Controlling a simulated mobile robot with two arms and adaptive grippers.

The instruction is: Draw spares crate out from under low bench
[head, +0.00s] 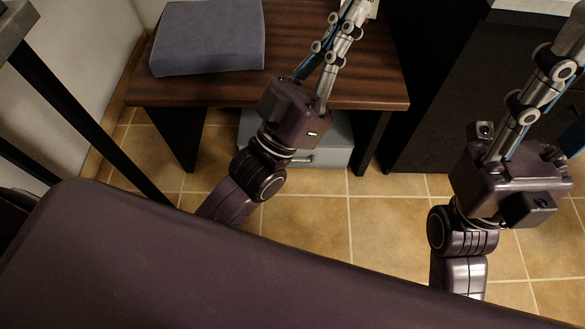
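The spares crate (332,155) is a grey-blue box on the floor beneath the low bench (200,90), which has a dark striped wood top and black legs. The crate's front and a pale handle (300,160) show low between the legs; the bench top and my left arm hide the rest. My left gripper (338,45) reaches up across the bench in the picture, in front of the crate. My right gripper (535,95) is at the right, over the floor and in front of a dark cabinet. The fingertips of both are cut off or unclear, and I see nothing held.
A grey-blue cushion (210,38) lies on the bench top at the left. A dark cabinet (435,100) stands to the right of the bench. A black post (95,130) slants down at the left. Tan floor tiles (350,215) are clear in front of the bench.

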